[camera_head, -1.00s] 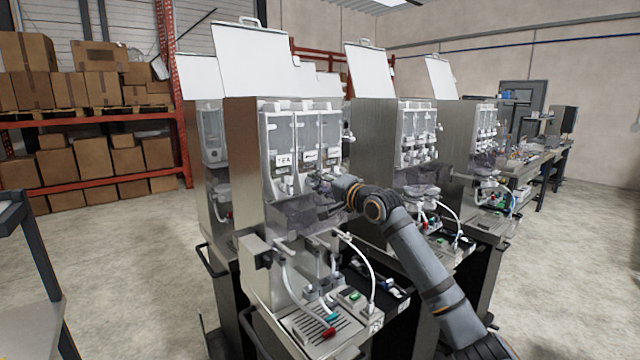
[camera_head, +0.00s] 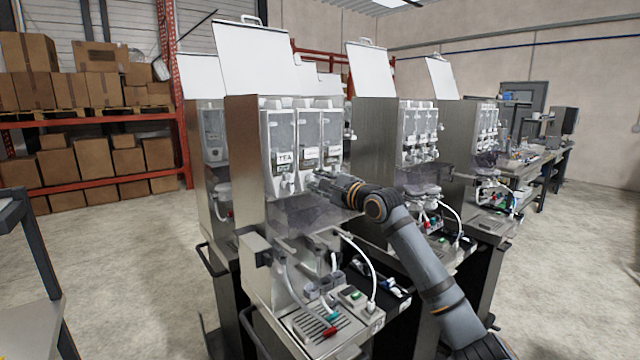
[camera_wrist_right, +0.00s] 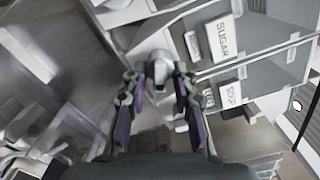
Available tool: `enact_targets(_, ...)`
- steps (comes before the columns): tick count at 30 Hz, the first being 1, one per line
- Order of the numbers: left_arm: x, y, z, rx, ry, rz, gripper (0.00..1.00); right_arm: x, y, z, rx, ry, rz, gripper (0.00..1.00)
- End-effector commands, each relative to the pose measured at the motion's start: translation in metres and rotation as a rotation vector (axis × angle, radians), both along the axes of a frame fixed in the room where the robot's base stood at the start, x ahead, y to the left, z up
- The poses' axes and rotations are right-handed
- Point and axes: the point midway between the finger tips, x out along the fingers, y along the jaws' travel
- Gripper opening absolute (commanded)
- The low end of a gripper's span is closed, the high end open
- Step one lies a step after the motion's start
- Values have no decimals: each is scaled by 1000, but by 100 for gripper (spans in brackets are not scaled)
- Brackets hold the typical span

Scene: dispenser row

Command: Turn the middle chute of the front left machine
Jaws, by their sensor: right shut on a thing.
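The front left machine (camera_head: 245,150) has a steel body, a raised white lid and three clear canisters in a row. The left canister (camera_head: 283,140) carries a TEA label. The middle canister (camera_head: 310,135) has a label too small to read. My right gripper (camera_head: 316,182) is at the foot of the middle canister, and its fingers largely hide the chute there. In the right wrist view, my right gripper (camera_wrist_right: 162,100) has its fingers on both sides of a pale chute (camera_wrist_right: 160,66), shut on it. My left gripper is not in view.
Below the canisters are a smoky clear cover (camera_head: 295,215), a white hose (camera_head: 365,262) and a drip tray (camera_head: 308,326). Similar machines (camera_head: 375,140) stand to the right. Shelves with cartons (camera_head: 90,90) stand at the back left.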

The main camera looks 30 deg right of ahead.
Motion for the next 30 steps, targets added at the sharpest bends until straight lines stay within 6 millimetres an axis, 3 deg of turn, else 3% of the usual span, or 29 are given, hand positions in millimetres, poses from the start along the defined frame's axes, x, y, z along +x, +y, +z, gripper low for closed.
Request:
enact_targets(20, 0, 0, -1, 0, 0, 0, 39, 0, 0, 2, 62, 1, 0, 0)
enact_targets(21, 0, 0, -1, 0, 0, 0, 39, 0, 0, 2, 62, 1, 0, 30)
enact_targets(22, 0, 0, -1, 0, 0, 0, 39, 0, 0, 2, 62, 1, 0, 34)
enact_targets(30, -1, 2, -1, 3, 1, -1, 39, 0, 0, 1, 61, 3, 0, 34)
